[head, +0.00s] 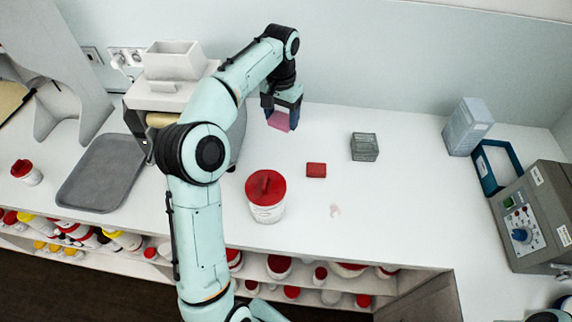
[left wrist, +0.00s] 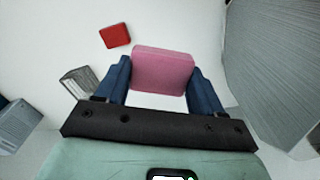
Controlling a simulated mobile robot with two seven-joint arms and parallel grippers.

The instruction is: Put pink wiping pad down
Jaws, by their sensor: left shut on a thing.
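The pink wiping pad (head: 279,121) is held in my left gripper (head: 281,112), near the back of the white counter and close to the grey mill. In the left wrist view the pink pad (left wrist: 163,71) sits between the two blue fingers of the left gripper (left wrist: 161,84), which are shut on its sides. Whether the pad touches the counter I cannot tell. My right gripper does not show in either view.
A red block (head: 316,170) and a grey slatted box (head: 364,147) stand to the right. A red-lidded white tub (head: 266,196) stands in front. A grey tray (head: 101,173) lies left of the mill. The white counter (head: 400,215) is clear at centre right.

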